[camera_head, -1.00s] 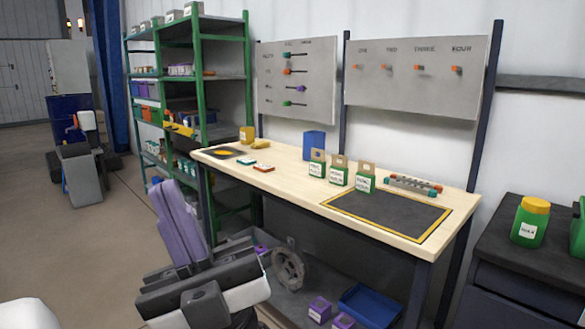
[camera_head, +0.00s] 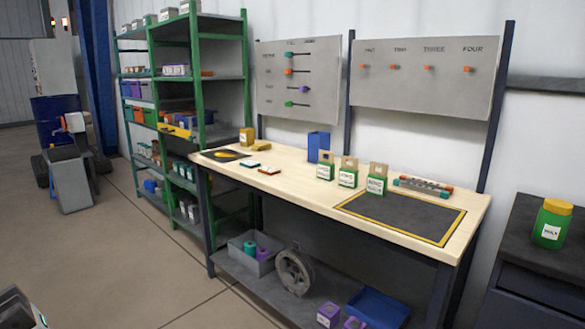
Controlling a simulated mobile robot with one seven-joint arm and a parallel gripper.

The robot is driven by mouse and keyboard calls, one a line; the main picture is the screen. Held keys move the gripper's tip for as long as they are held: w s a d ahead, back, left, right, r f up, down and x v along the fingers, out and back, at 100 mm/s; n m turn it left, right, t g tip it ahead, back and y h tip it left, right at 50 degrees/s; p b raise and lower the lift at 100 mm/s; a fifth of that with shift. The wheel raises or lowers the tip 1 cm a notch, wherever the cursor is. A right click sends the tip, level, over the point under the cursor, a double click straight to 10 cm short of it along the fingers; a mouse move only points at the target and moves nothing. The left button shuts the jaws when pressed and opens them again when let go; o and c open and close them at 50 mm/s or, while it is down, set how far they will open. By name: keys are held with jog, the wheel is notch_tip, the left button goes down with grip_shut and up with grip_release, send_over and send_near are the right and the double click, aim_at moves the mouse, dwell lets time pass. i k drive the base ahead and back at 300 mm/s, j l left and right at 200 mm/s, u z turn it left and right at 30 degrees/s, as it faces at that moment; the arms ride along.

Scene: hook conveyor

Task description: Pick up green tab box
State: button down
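Three small boxes with tan hanging tabs, white labels and green lower parts stand upright in a row on the workbench (camera_head: 290,185). They are the left tab box (camera_head: 325,170), the middle tab box (camera_head: 347,177) and the right tab box (camera_head: 376,184). The label text is too small to read surely. A dark grey piece of my arm or gripper (camera_head: 14,309) shows at the lower left corner, cut off by the frame and far from the boxes. Its fingertips are not clear, and nothing is seen held.
A black mat with a yellow border (camera_head: 400,218) lies in front of the boxes. Green shelving (camera_head: 206,95) is at left, a dark cabinet (camera_head: 535,250) at right. The floor before the bench is clear.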

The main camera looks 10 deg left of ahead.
aim_at(325, 167)
jog(key=i+u, duration=0.1)
jog(key=i, duration=0.75)
jog(key=i+l+u, duration=0.1)
jog(key=i, duration=0.8)
jog(key=i+l+u, duration=0.1)
jog(key=i, duration=0.75)
